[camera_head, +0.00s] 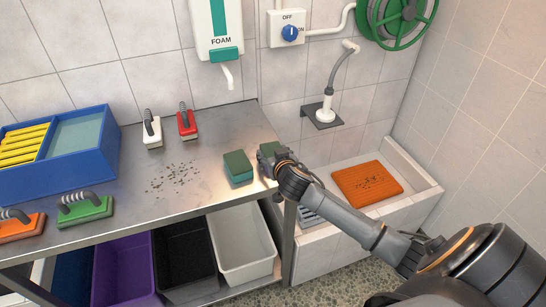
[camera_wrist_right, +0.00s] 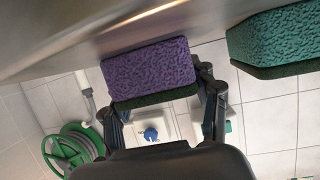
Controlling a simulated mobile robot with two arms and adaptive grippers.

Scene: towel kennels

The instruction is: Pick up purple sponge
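The purple sponge (camera_wrist_right: 150,72) has a dark green scrub layer and fills the middle of the right wrist view, close to the metal counter. In the head view it is probably the small block with a green top (camera_head: 269,149) at the counter's right end. My right gripper (camera_head: 280,160) is at this block. In the wrist view its fingers (camera_wrist_right: 162,95) are spread apart near the two ends of the sponge. The left fingertip is partly hidden behind the sponge, so a firm hold cannot be made out. My left gripper is not in view.
A teal-green sponge block (camera_head: 238,168) stands just left of the purple one, also in the wrist view (camera_wrist_right: 280,42). The metal counter (camera_head: 190,205) holds brushes and a blue tray (camera_head: 108,145). Bins stand below. An orange mat (camera_head: 367,184) lies in the basin at right.

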